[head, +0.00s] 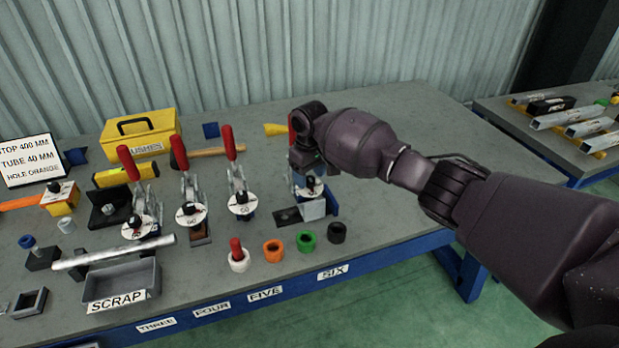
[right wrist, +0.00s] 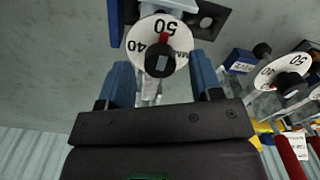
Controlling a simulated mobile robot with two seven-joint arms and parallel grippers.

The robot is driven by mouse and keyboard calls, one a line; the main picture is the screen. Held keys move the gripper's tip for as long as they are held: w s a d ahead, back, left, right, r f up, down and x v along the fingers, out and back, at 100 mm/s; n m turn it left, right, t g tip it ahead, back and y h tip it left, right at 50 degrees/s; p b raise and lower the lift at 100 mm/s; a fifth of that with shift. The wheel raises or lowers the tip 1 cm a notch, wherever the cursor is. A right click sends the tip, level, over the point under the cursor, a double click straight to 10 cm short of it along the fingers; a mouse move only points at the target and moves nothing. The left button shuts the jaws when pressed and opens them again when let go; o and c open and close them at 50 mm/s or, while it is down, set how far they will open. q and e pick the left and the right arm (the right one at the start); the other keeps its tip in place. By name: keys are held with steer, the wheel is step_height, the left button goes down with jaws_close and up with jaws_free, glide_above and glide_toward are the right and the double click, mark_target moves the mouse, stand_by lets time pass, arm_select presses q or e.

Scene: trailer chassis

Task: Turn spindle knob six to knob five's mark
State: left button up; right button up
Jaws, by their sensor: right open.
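Knob six (right wrist: 160,62) is a black knob with a red mark on a white numbered dial (right wrist: 180,55). In the right wrist view, the red mark points up, close to the 50. My right gripper (right wrist: 161,78) is open, its blue fingers on either side of knob six, with gaps visible. In the head view my right gripper (head: 306,160) is above station six, partly hiding its dial. Knob five (head: 241,198) sits on its white dial to the left. Knob five (right wrist: 288,83) also shows in the right wrist view with a red mark; its exact reading is unclear. My left gripper is not seen.
Red-handled toggle clamps (head: 230,143) stand behind the dials. Coloured rings (head: 305,241) lie in front, with a scrap tray (head: 130,283) and a metal tube (head: 115,252) at left. The right part of the bench (head: 400,200) is clear.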

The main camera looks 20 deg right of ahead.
steer(key=shift+f, duration=0.5)
steer(key=c, duration=0.9)
